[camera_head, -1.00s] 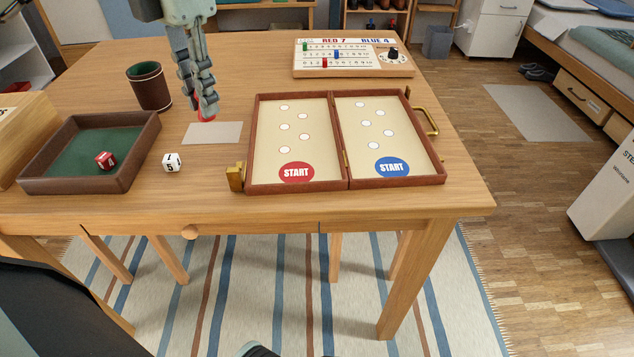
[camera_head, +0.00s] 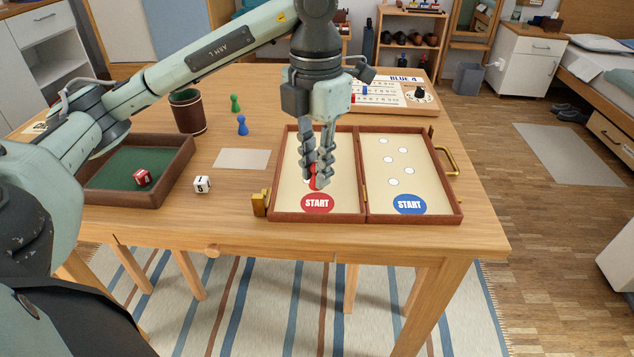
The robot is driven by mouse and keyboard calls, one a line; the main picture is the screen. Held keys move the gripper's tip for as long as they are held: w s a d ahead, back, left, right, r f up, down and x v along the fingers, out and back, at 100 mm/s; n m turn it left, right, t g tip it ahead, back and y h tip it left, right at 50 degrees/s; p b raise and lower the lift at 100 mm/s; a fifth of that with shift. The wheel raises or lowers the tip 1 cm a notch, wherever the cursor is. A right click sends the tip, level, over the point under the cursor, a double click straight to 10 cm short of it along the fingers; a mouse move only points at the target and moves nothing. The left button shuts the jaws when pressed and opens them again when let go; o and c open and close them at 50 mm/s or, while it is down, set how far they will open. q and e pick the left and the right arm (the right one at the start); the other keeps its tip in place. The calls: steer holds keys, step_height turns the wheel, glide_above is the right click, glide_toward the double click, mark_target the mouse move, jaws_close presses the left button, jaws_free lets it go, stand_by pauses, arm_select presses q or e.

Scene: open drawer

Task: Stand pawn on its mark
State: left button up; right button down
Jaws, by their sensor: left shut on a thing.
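My left gripper (camera_head: 316,183) points down over the left half of the open game board (camera_head: 288,214). It is shut on a red pawn (camera_head: 313,182), which is mostly hidden between the fingers. The pawn is just behind the red START circle (camera_head: 317,203) in the picture; I cannot tell whether it touches the board. The blue START circle (camera_head: 409,204) is on the right half. A blue pawn (camera_head: 242,126) and a green pawn (camera_head: 235,103) stand on the table. My right gripper is not in view.
A beige card (camera_head: 242,159) lies left of the board. A white die (camera_head: 202,184), a green-lined tray (camera_head: 130,197) with a red die (camera_head: 142,177), and a dark cup (camera_head: 188,113) are further left. A score panel (camera_head: 418,104) stands behind the board.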

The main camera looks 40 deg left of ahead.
arm_select(q)
steer(key=shift+w+d+f, duration=0.1)
steer(key=shift+f, duration=0.15)
step_height(320, 180, down, 3)
steer(key=shift+f, duration=0.35)
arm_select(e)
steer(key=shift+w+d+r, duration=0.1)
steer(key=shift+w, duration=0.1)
arm_select(q)
steer(key=shift+f, duration=0.1)
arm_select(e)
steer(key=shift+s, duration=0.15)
arm_select(q)
steer(key=o, duration=0.5)
steer(key=shift+c, duration=0.2)
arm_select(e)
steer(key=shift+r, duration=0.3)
